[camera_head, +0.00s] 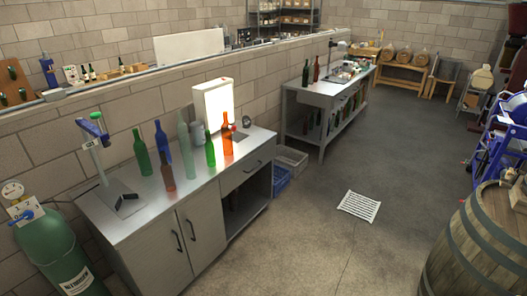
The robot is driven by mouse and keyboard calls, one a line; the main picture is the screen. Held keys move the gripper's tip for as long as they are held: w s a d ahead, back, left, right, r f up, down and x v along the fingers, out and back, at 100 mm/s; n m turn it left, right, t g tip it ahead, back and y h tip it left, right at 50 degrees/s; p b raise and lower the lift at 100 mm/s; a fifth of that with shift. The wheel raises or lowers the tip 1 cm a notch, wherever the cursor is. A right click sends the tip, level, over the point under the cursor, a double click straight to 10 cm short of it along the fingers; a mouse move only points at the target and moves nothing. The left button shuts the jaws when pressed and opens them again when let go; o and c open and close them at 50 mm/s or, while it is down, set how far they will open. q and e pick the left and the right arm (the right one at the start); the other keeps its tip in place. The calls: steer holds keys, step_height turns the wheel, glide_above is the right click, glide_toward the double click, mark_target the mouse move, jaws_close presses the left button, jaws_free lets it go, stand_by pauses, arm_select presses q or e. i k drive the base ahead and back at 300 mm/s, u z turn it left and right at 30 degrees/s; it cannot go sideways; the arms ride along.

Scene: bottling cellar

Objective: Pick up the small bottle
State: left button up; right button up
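Several bottles stand upright on the metal-topped cabinet (128,228) at the left. A short reddish-brown bottle (167,178) is near the front edge and looks the smallest for its distance. Around it are a green bottle (141,156), a blue bottle (161,145) and a tall pale green bottle (187,158). Farther right are another green bottle (210,154) and an orange bottle (227,141) in front of a lit white panel (216,100). Neither of my grippers is in view.
A green gas cylinder (58,258) stands left of the cabinet, and a wooden barrel (470,255) is at the right. A white slatted mat (359,206) lies on the open floor. Blue and grey crates (283,178) sit beyond the cabinet. A second bench (318,97) stands farther back.

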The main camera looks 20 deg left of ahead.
mark_target(211, 160)
steer(key=z, duration=0.2)
steer(key=i, duration=3.15)
steer(key=u, duration=0.95)
